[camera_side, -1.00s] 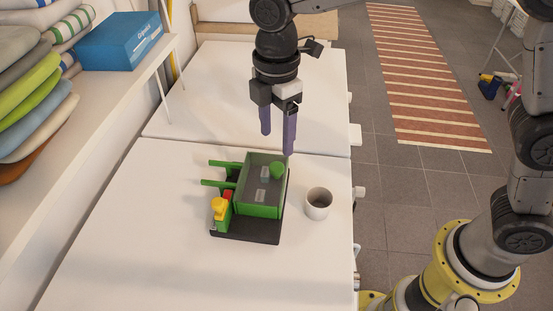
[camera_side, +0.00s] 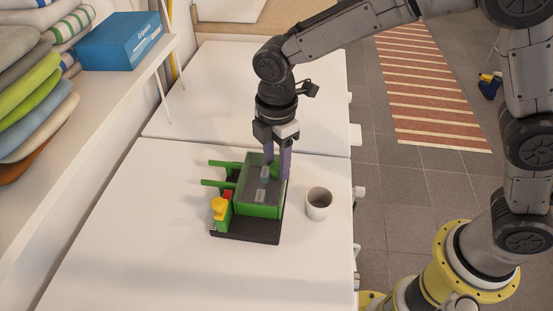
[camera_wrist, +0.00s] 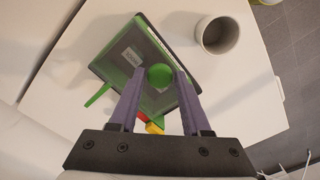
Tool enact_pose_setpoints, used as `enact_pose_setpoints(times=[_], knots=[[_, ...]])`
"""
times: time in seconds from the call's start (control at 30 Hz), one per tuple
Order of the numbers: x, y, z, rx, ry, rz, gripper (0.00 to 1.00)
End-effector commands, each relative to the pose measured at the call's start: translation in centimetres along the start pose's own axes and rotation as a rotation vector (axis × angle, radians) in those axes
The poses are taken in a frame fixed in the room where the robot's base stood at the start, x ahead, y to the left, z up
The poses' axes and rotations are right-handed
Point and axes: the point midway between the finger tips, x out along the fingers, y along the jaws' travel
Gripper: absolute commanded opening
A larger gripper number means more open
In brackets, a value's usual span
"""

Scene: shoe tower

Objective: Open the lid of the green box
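The green box (camera_side: 257,210) stands on a dark base (camera_side: 248,230) on the white table, with a grey see-through lid (camera_side: 264,192) lying flat on top. A round green knob (camera_wrist: 160,76) sits on the lid and shows in the wrist view. My gripper (camera_side: 277,175) points down over the lid's far right part. In the wrist view its two purple fingers (camera_wrist: 158,84) stand apart on either side of the knob, with small gaps seeming to show. In the side view the fingers largely hide the knob.
A white cup (camera_side: 318,204) stands close to the right of the box. A yellow and red part (camera_side: 220,206) is at the box's front left, and green bars (camera_side: 222,164) stick out left. The table's left and front areas are clear.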

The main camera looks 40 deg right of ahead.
Motion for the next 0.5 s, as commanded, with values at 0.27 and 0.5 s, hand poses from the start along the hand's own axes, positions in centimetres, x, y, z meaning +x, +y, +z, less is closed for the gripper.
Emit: enact_pose_setpoints(times=[0.27,0.5], knots=[[-0.03,0.01,-0.01,0.0,0.0,0.0,0.0],[-0.05,0.01,-0.01,0.0,0.0,0.0,0.0]])
